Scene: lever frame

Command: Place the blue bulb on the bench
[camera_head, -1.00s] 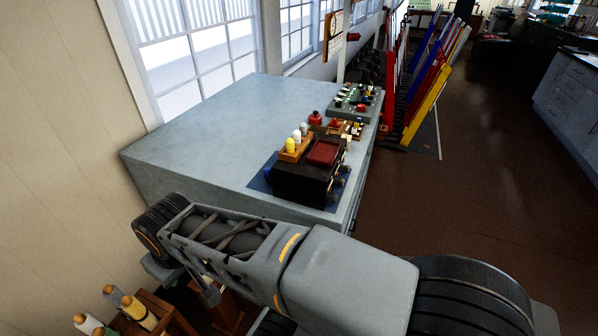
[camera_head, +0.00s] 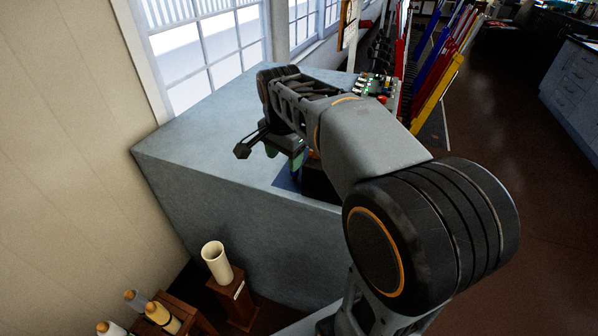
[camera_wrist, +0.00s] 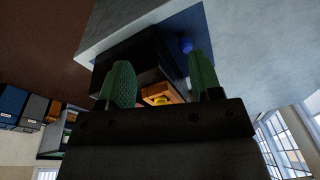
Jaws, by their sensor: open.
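A small blue round thing, which looks like the blue bulb (camera_wrist: 186,46), shows in the wrist view beside a black box, over a dark blue mat. It is just left of the tip of my right-hand finger in that picture, and apart from it as far as I can tell. In the head view my arm hides it. My gripper (camera_wrist: 160,70) is open, with green fingers and nothing between them; in the head view it (camera_head: 285,152) hangs low over the bench. The grey bench (camera_head: 205,125) stands along the window wall, with its left part bare.
The black box (camera_wrist: 135,55) stands on the mat (camera_head: 287,178). A wooden rack (camera_wrist: 158,90) with a yellow bulb (camera_wrist: 161,101) lies between my fingers' view lines. A panel (camera_head: 375,86) with small knobs sits farther back. Coloured levers (camera_head: 440,75) stand behind.

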